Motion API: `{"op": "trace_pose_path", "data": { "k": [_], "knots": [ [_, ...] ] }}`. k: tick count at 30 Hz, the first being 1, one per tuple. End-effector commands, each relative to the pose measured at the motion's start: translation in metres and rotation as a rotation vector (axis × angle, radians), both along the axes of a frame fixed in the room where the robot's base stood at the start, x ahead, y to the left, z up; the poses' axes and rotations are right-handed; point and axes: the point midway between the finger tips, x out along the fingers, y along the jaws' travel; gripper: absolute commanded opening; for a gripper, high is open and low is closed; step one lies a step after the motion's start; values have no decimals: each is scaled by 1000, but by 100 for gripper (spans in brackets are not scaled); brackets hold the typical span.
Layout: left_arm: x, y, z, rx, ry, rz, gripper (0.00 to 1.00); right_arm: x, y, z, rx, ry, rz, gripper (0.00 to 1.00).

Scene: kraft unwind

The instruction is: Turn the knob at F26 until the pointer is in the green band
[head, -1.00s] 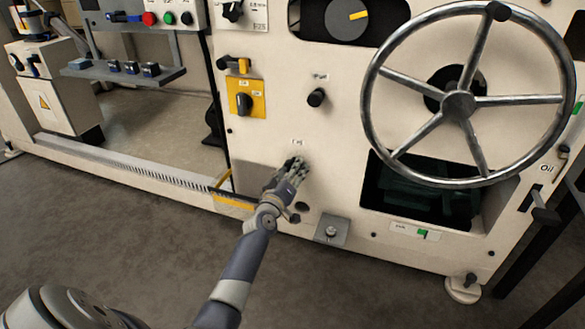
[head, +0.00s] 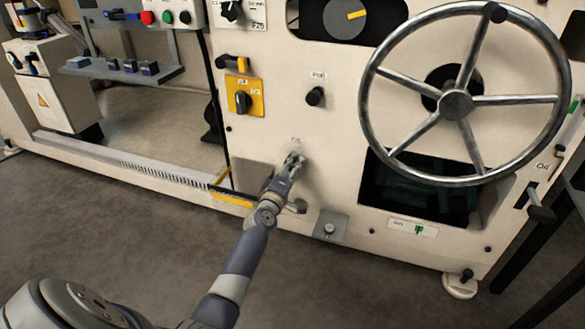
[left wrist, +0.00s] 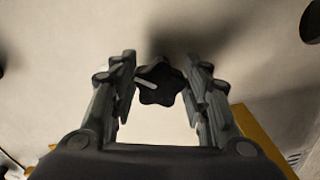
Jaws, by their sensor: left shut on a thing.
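A black lobed knob (left wrist: 158,92) with a pale pointer line shows in the left wrist view. It stands out from the cream machine panel, between the fingers of my left gripper (head: 293,162). The fingers are closed on its two sides. In the head view my gripper hides the knob. A small label (head: 295,140) sits just above it, too small to read. I cannot make out a green band around the knob. My right gripper is not in view.
A large metal handwheel (head: 455,105) stands out at the right. A black knob (head: 315,96) is above my gripper, and a yellow switch plate (head: 257,103) is up to the left. A grey plate with a small knob (head: 330,226) is below right. The floor in front is clear.

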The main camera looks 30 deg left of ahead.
Motion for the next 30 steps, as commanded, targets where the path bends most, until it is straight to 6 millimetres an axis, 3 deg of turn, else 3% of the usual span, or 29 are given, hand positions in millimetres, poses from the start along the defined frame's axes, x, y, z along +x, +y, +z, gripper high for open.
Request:
{"op": "trace_pose_path", "data": {
  "k": [10, 11, 13, 25, 30],
  "knots": [
    [0, 2, 2, 0, -3, 3, 19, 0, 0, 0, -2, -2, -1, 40],
    [0, 2, 2, 0, -3, 3, 47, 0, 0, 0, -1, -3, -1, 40],
    [0, 2, 2, 0, -3, 3, 63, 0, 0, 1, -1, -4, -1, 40],
    [-2, 0, 0, -1, -1, 1, 64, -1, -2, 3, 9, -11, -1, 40],
    [-18, -5, -1, -4, -1, -1, 64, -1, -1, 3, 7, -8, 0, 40]
  ]
}}
